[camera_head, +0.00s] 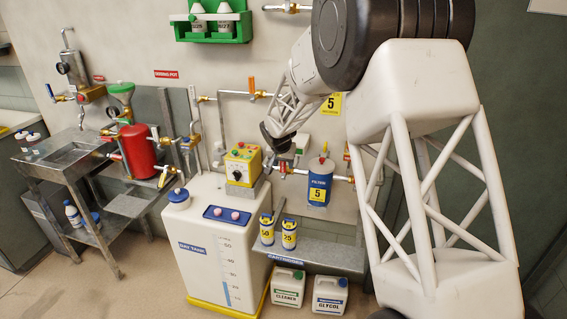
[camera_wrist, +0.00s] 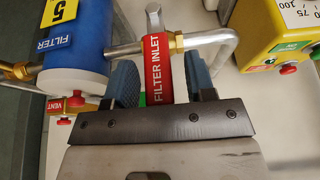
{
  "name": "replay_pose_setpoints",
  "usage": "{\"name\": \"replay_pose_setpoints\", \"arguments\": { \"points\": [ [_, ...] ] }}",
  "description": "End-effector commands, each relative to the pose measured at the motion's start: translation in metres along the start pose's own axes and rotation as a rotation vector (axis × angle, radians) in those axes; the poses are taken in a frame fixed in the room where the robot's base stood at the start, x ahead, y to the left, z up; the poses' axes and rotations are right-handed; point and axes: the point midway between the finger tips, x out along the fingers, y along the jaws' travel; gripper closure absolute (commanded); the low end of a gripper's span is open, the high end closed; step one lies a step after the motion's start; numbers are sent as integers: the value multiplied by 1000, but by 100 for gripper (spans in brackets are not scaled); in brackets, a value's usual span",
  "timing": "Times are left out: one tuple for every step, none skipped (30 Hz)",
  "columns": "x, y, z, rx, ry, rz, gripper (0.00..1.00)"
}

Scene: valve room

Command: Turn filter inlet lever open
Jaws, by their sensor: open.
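The filter inlet lever (camera_wrist: 158,75) is a red handle with white "FILTER INLET" lettering, seen in the wrist view. It lies across a silver pipe (camera_wrist: 212,37) with brass fittings, roughly at right angles to it. My gripper (camera_wrist: 160,82) is open, with one blue finger on each side of the lever. I cannot tell whether either finger touches it. In the head view my gripper (camera_head: 272,155) is at the pipework between the yellow box and the blue filter, and the lever is hard to make out there.
The blue filter (camera_wrist: 78,35) is close on the left in the wrist view, with a red vent tag (camera_wrist: 76,102) below it. The yellow control box (camera_wrist: 285,40) is at the right. In the head view the white day tank (camera_head: 215,235) and cartridges (camera_head: 289,233) stand below.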

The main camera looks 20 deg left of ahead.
Motion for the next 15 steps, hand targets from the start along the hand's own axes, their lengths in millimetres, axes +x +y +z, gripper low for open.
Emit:
{"name": "replay_pose_setpoints", "arguments": {
  "points": [
    [0, 0, 0, 0, 0, 0, 50],
    [0, 0, 0, 0, 0, 0, 53],
    [0, 0, 0, 0, 0, 0, 59],
    [0, 0, 0, 0, 0, 0, 64],
    [0, 0, 0, 0, 0, 0, 68],
    [0, 0, 0, 0, 0, 0, 74],
    [0, 0, 0, 0, 0, 0, 79],
    [0, 0, 0, 0, 0, 0, 84],
    [0, 0, 0, 0, 0, 0, 90],
    [0, 0, 0, 0, 0, 0, 94],
    [0, 0, 0, 0, 0, 0, 99],
    [0, 0, 0, 0, 0, 0, 100],
    [0, 0, 0, 0, 0, 0, 100],
    [0, 0, 0, 0, 0, 0, 100],
    [0, 0, 0, 0, 0, 0, 100]
  ]
}}
